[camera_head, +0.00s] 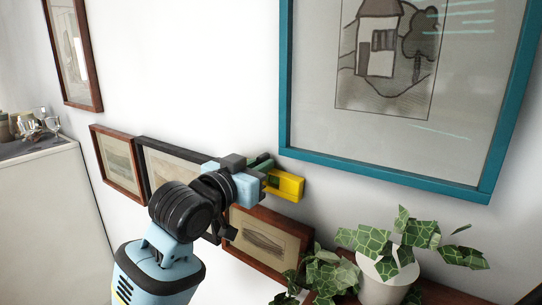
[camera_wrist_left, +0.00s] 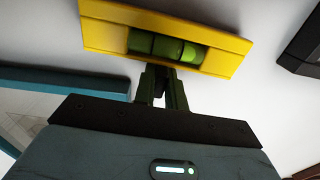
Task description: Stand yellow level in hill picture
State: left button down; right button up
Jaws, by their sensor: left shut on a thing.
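My left gripper (camera_head: 266,174) is shut on the yellow level (camera_head: 286,185) and holds it in front of the white wall. In the left wrist view the level (camera_wrist_left: 110,22) lies across the fingertips (camera_wrist_left: 163,85), with its green vial facing the camera. The large teal-framed picture (camera_head: 388,164) hangs above and right of the gripper; it shows a house and a tree on a mound. A small brown-framed picture (camera_head: 262,240) with a dark, mound-like shape is below the gripper. I cannot tell for sure which is the hill picture. My right gripper is not in view.
Small pictures in brown (camera_head: 118,162) and black (camera_head: 150,170) frames are left of the gripper, partly behind my arm. A potted plant (camera_head: 383,282) stands at the lower right. A white cabinet (camera_head: 48,215) stands at the left. The wall above the gripper is bare.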

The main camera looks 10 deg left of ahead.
pick_arm(q)
jog(key=shift+r, duration=0.65)
jog(key=shift+s, duration=0.1)
jog(key=shift+a+f, duration=0.2)
jog(key=shift+f, duration=2.3)
jog(key=shift+f, duration=1.15)
jog(key=shift+r, duration=0.15)
dwell(1.1)
jog(key=shift+a, duration=0.1)
dwell(1.2)
